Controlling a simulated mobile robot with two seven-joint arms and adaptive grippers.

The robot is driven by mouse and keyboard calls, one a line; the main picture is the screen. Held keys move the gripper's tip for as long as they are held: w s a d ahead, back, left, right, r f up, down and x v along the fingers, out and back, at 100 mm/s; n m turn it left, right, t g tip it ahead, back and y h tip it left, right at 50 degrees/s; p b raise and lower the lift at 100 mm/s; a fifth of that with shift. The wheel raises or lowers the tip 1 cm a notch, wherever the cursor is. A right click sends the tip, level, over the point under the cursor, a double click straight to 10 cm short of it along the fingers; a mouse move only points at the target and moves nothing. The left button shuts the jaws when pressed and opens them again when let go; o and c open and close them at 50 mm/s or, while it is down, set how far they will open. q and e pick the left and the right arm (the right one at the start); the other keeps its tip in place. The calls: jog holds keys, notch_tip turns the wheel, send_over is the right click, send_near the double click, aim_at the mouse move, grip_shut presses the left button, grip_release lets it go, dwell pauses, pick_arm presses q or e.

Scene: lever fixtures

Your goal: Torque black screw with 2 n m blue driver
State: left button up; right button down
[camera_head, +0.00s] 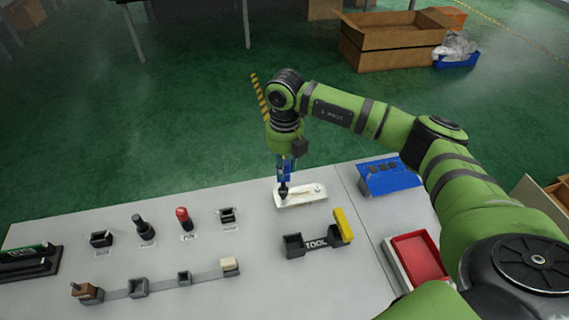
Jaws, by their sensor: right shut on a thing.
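My right gripper (286,163) points straight down and is shut on the blue driver (285,174), which stands upright. The driver's dark lower end is over the left part of a white fixture (309,195) on the table, and it seems to touch it. The black screw cannot be made out, and the driver's end covers that spot. My left gripper is not in view.
A grey TOOL holder (316,243) with a yellow block (343,225) lies in front of the fixture. A blue tray (389,177) and a red bin (419,256) are to the right. A red-topped tool (184,217) and several small holders stand left on the grey table (215,290).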

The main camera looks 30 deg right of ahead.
jog(key=shift+f, duration=0.15)
jog(key=shift+f+b, duration=0.65)
jog(key=shift+f, duration=0.05)
jog(key=m, duration=0.8)
jog(key=shift+s+a, duration=0.1)
jog(key=shift+r+p, duration=1.85)
jog(key=shift+r, duration=0.75)
